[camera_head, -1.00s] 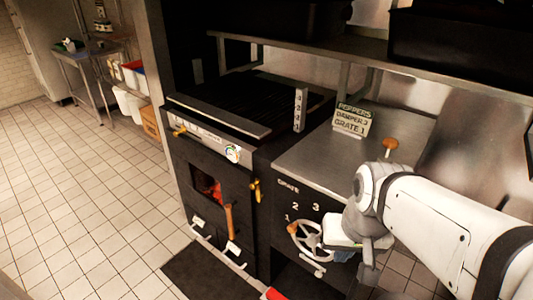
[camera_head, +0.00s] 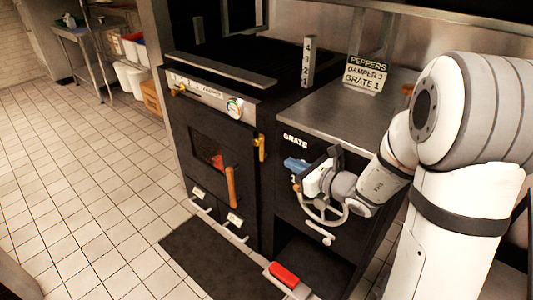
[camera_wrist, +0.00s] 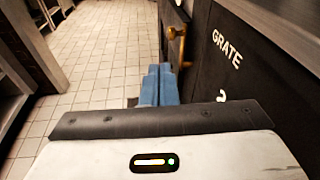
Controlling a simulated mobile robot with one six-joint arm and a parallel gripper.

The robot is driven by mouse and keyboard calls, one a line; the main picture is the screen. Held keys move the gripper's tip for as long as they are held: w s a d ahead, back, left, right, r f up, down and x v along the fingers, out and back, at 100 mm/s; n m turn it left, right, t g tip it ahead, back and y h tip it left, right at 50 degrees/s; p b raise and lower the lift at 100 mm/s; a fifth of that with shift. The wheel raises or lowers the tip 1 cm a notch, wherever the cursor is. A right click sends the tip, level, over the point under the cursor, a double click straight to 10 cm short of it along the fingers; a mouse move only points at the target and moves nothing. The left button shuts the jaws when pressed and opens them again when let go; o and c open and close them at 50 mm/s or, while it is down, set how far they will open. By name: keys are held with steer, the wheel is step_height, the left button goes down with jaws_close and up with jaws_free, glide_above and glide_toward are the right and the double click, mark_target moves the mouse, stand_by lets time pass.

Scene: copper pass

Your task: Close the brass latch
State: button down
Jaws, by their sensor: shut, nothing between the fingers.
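The brass latch (camera_head: 261,147) sits on the right side of the black oven's front, beside the oven door (camera_head: 207,168). In the wrist view the latch (camera_wrist: 180,48) shows just beyond my fingertips, at upper right. My gripper (camera_head: 290,164) is shut and empty, its blue fingers pressed together. It is in front of the grate panel, to the right of and slightly below the latch, and looks apart from it. The fingers also show in the wrist view (camera_wrist: 159,82).
The grate handwheel (camera_head: 323,211) is right below my gripper. A sign (camera_head: 366,73) reading peppers, damper 3, grate 1 stands on the steel top. A red pedal-like block (camera_head: 285,274) is low in front. Tiled floor (camera_head: 90,200) is free at left.

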mark_target(259, 144)
steer(key=shift+w+d+f+m+t+h, duration=0.3)
steer(key=shift+w+d+m, duration=0.15)
steer(key=shift+w+m, duration=0.05)
steer(key=shift+w, duration=0.1)
steer(key=b+x, duration=0.1)
steer(key=x, duration=1.3)
steer(key=shift+r, duration=0.1)
